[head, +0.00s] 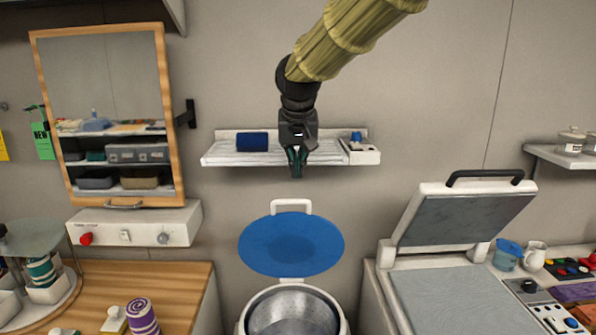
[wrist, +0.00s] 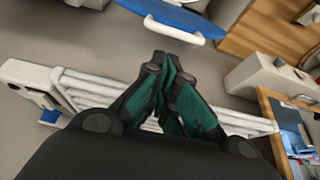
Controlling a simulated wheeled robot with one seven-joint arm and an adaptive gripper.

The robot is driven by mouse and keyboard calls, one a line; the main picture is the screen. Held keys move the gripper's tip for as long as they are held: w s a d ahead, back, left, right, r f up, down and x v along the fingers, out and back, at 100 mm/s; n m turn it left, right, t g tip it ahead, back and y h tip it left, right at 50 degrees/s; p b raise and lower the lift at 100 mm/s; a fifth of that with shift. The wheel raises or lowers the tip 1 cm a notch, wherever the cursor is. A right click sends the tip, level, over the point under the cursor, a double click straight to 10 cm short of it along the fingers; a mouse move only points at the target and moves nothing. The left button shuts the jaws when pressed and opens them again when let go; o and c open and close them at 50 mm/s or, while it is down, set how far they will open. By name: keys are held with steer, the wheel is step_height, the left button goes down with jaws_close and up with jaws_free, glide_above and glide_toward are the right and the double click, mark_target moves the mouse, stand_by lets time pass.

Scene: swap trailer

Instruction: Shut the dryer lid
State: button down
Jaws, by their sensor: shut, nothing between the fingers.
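The dryer (head: 340,322) is a white-rimmed round tub with a bare metal drum inside, at the bottom middle of the head view. Its round blue lid (head: 291,245) stands raised and open, with a white handle (head: 291,206) at its top edge and a hinge at its lower edge. The lid also shows at the top of the wrist view (wrist: 178,14), with the white handle (wrist: 173,30) beyond my fingertips. My gripper (head: 297,172) is shut and empty. It points down above the handle, apart from it, in front of the wall shelf.
A white wall shelf (head: 225,157) with a dark blue item (head: 252,142) is behind my gripper. A press with a raised lid (head: 462,217) stands at right. A wooden counter (head: 180,285) and a wood-framed cabinet (head: 173,110) are at left. The space above the drum is clear.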

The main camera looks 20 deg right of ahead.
steer(key=x, duration=0.2)
steer(key=p+x, duration=0.1)
steer(key=x, duration=0.5)
steer(key=shift+d+f+p, duration=0.1)
steer(key=shift+d+p, duration=0.25)
steer(key=shift+p, duration=0.05)
steer(key=shift+d+f, duration=0.1)
steer(key=shift+f, duration=0.05)
